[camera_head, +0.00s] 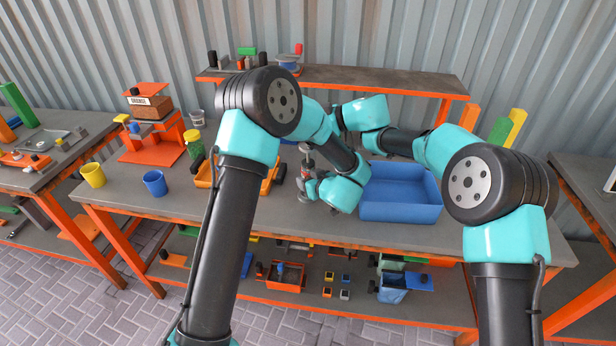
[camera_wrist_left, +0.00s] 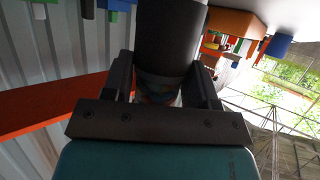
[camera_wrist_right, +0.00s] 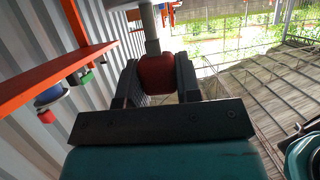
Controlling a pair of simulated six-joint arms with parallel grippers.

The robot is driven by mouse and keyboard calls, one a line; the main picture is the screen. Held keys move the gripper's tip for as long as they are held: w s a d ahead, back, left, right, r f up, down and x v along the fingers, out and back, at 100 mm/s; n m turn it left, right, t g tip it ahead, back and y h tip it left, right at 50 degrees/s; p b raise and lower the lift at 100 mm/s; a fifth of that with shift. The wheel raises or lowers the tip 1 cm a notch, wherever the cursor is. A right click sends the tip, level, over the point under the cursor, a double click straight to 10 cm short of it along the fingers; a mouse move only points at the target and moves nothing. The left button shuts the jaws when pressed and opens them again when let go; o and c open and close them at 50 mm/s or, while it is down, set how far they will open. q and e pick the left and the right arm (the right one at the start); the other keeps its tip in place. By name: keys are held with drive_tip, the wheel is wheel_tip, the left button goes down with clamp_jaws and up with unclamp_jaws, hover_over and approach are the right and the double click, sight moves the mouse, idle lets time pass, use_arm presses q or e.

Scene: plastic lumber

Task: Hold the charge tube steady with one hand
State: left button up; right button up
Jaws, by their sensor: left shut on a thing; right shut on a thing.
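The charge tube, a thick dark cylinder (camera_wrist_left: 170,45), is between my left gripper's fingers (camera_wrist_left: 165,88) in the left wrist view. The fingers are shut on its sides. In the head view my left gripper (camera_head: 312,187) is low over the middle of the bench, at a slim upright grey and red assembly (camera_head: 305,172). My right gripper (camera_wrist_right: 157,85) is shut on a red block-like part (camera_wrist_right: 157,74) with a pale grey rod (camera_wrist_right: 150,25) running from it. In the head view my left arm hides the right fingers. How the red part joins the tube cannot be told.
A blue bin (camera_head: 400,208) stands right of the grippers, and an orange tray (camera_head: 262,182) left of them, partly behind my arm. A raised shelf (camera_head: 390,80) runs behind.

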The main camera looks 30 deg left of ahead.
drive_tip(key=shift+f, duration=0.55)
drive_tip(key=shift+r, duration=0.1)
